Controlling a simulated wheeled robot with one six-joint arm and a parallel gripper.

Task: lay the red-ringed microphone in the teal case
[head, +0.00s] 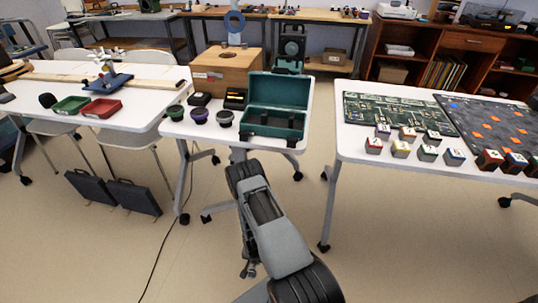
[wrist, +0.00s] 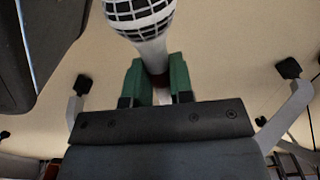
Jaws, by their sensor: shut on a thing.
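The teal case (head: 303,128) stands open on the right part of the middle white table in the head view, its lid (head: 279,90) raised at the back. Its inside is dark, and I see no microphone in it. In the wrist view my gripper (wrist: 158,80) is shut on the red-ringed microphone (wrist: 150,50), with a green fingertip on each side of it. In the head view the microphone cannot be made out.
On the middle table, several small pots (head: 198,116) and black boxes stand left of the case, before a wooden box (head: 226,70). A dark device (head: 291,45) stands behind the lid. White tables flank it left and right. Dark panels (head: 134,197) stand on the floor at left.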

